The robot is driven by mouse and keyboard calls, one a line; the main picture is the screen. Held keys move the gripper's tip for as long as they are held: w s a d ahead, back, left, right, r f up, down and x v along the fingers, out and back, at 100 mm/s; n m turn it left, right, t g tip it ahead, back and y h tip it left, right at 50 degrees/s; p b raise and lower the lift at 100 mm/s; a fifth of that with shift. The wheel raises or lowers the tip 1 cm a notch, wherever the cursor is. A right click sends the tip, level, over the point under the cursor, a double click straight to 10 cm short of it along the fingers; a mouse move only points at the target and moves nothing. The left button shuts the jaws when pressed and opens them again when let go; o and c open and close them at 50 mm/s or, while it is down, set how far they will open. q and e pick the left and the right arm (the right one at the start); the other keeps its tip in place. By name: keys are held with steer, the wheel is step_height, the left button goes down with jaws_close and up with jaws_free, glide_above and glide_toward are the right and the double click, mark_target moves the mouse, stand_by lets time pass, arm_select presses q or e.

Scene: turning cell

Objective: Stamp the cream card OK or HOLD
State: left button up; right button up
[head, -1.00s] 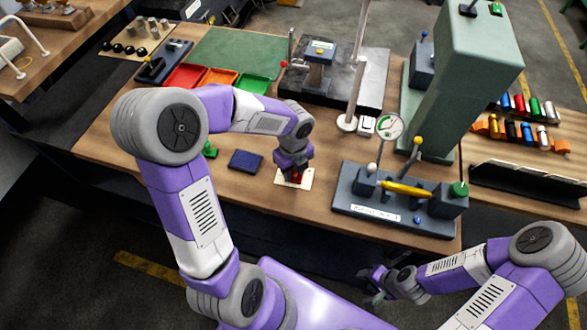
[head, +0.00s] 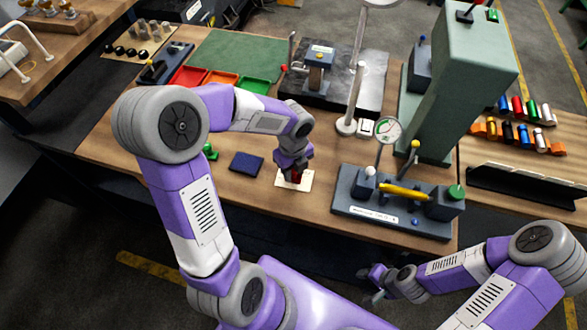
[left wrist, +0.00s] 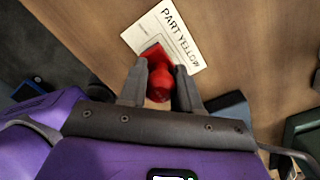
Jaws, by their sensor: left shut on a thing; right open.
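The cream card (head: 306,184) lies flat on the wooden bench; in the left wrist view the card (left wrist: 183,42) reads "PART YELLOW". My left gripper (head: 293,174) is over the card, pointing down. It is shut on a red stamp (left wrist: 160,84), whose red base is over the card's lower left part in the left wrist view. I cannot tell whether the base touches the card. A green stamp (head: 210,152) stands left of a dark blue pad (head: 246,162). My right gripper (head: 373,284) is open and empty, off the bench's front edge.
A grey gauge fixture (head: 387,220) with a yellow part (head: 405,191) and a dial (head: 388,131) stands right of the card. Red, orange and green trays (head: 254,88) are at the back. A lamp post (head: 353,95) rises behind. Bench around the card is clear.

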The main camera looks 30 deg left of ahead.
arm_select(q)
steer(key=shift+r+p, duration=2.35)
steer(key=shift+r, duration=0.4)
steer(key=shift+f, duration=0.15)
